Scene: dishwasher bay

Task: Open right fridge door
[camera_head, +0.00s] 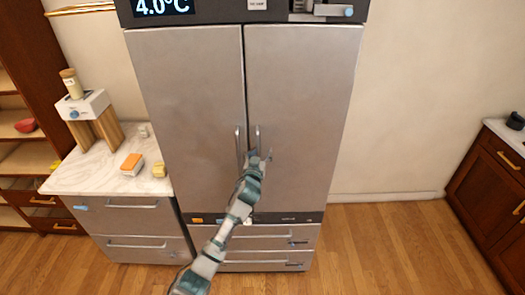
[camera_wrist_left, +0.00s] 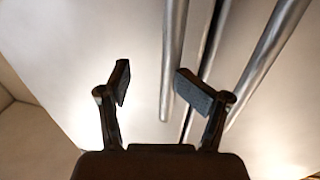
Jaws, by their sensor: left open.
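The steel fridge has a right door (camera_head: 305,105) and a left door (camera_head: 188,100), both closed, with a dark seam between them. The right door's upright handle (camera_head: 257,134) and the left door's handle (camera_head: 238,139) stand close together beside the seam. My left gripper (camera_head: 258,157) is at the lower end of the right handle in the head view. In the left wrist view my left gripper (camera_wrist_left: 150,85) is open. One bar (camera_wrist_left: 174,50) runs behind the gap between its fingers; another bar (camera_wrist_left: 268,60) lies to the right. Contact cannot be told. My right gripper is not in view.
Drawers (camera_head: 262,253) sit below the fridge doors. A marble-topped counter (camera_head: 100,178) with a small appliance (camera_head: 85,104) and a sponge (camera_head: 132,164) stands to the left. A brown cabinet (camera_head: 493,180) stands at far right. The floor (camera_head: 390,245) right of the fridge is clear.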

